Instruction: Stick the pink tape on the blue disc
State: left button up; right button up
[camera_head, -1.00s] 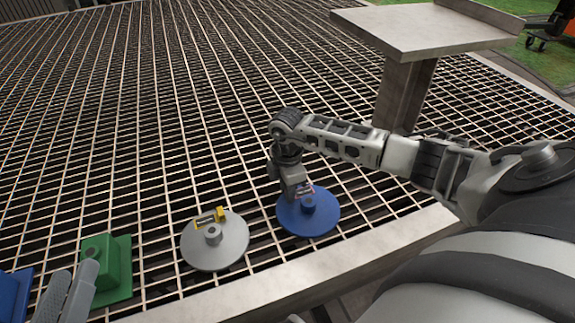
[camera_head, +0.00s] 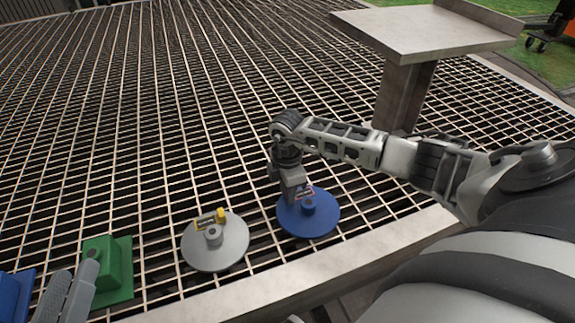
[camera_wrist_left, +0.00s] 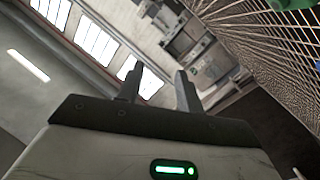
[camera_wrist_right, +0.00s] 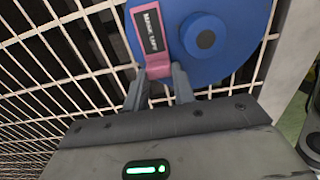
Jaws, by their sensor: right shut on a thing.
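The blue disc (camera_head: 320,222) lies on the grating with a round hub in its middle; it also fills the top of the right wrist view (camera_wrist_right: 232,70). The pink tape (camera_wrist_right: 153,38) is a pink-framed strip with a dark label. My right gripper (camera_wrist_right: 158,88) is shut on its near end. The tape overlaps the disc beside the hub; I cannot tell whether it touches the surface. In the head view, my right gripper (camera_head: 300,194) is at the disc's far side. My left gripper (camera_head: 70,294) is open and empty at the lower left, its fingers apart in the left wrist view (camera_wrist_left: 158,82).
A grey disc (camera_head: 215,258) with a yellow strip (camera_head: 209,220) on it lies left of the blue disc. A green block (camera_head: 108,265) and a blue block (camera_head: 12,295) are further left. A metal pedestal (camera_head: 430,35) stands behind. The grating beyond the discs is clear.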

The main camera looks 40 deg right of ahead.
jog(key=shift+f, duration=0.1)
jog(key=o, duration=1)
pick_arm(q)
jog(key=shift+s+a+f+m+g+y+p, duration=0.2)
jog(key=shift+f+g+y+p, duration=0.2)
jog(key=shift+p, duration=0.65)
jog(key=shift+s+a+f+m+g+y+p, duration=0.2)
jog(key=shift+f+g+y+p, duration=0.3)
jog(key=shift+p, duration=0.6)
jog(key=shift+s+a+f+m+g+y+p, duration=0.1)
jog(key=shift+a+f+m+g+y+p, duration=0.3)
jog(key=shift+p, duration=0.65)
pick_arm(e)
notch_tip(320, 180, up, 16)
pick_arm(q)
jog(key=shift+d+f, duration=0.1)
jog(key=shift+d, duration=0.1)
